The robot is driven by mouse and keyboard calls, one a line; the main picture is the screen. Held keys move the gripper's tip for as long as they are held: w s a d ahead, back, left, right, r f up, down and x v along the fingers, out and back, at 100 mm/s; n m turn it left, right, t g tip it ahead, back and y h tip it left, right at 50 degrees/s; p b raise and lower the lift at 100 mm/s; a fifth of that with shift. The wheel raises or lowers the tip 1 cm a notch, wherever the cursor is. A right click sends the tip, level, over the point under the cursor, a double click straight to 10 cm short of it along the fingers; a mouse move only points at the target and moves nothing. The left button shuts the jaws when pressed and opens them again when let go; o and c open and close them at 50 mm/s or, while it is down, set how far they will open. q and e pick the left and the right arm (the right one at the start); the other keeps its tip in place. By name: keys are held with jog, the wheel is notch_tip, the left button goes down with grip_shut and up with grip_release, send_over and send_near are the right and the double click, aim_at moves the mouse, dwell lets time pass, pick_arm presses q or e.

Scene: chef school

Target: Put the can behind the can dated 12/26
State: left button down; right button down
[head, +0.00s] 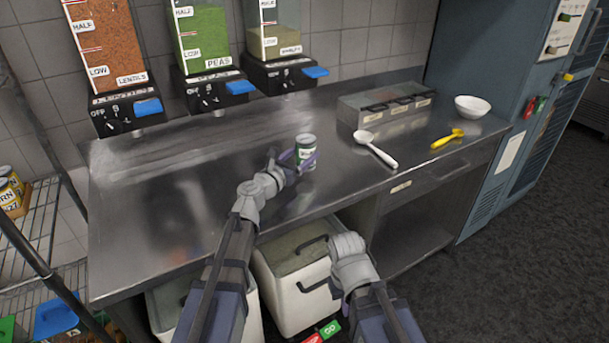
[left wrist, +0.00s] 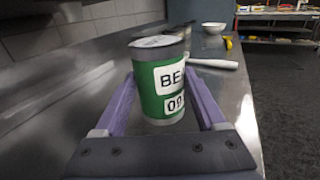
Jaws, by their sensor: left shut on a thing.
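A green can (head: 306,150) with a white label and metal lid is at the middle of the steel counter (head: 200,165). My left gripper (head: 296,158) is shut on it, one purple finger on each side. In the left wrist view the can (left wrist: 157,95) is upright between the fingers, its label partly reading "BE" and "09"; the rest is turned away. Whether it touches the counter is hard to tell.
Dispensers hang on the wall behind. The left part of the counter is clear. White bins (head: 295,275) stand underneath.

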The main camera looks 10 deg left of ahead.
pick_arm(q)
jog(key=shift+f, duration=0.1)
notch_tip(320, 180, down, 4)
jog(key=b, duration=0.3)
jog(key=shift+r, duration=0.2)
jog(key=shift+f+b, duration=0.15)
jog(key=shift+b, duration=0.25)
grip_release()
jog(key=shift+r, duration=0.2)
jog(key=v, duration=1.2)
jog(key=shift+f, duration=0.1)
